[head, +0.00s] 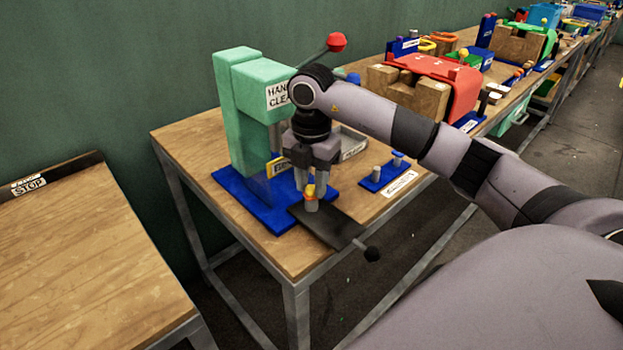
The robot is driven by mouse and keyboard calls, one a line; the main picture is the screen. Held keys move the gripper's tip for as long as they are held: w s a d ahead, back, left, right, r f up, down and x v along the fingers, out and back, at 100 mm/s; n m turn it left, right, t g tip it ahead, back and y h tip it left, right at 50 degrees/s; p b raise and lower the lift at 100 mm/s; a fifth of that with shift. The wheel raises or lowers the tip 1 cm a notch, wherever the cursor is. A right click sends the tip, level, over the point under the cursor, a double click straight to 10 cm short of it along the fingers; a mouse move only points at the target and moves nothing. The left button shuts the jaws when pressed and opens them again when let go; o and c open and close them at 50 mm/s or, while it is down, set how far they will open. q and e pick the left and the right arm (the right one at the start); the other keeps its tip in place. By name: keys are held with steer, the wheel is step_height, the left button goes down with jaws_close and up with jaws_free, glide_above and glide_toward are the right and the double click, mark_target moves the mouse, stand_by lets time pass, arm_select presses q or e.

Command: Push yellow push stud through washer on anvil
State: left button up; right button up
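The yellow push stud (309,190) shows as a small yellow-orange piece above a short grey cylinder (311,205), near the front of the press's blue base. The washer and anvil cannot be told apart at this size. My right gripper (312,186) points down over the stud, its two fingertips apart on either side of it. Whether the fingers touch the stud cannot be told. My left gripper is not in view.
A green press (248,120) on a blue base (240,204) stands left of my gripper, with a red-knobbed lever (337,42). A dark plate (330,225) with a black knob (372,254) reaches the table's front edge. A blue block with grey pegs (382,178) lies to the right.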

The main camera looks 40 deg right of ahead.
mark_target(311, 187)
steer(key=shift+o, duration=1.3)
steer(key=shift+r, duration=3.6)
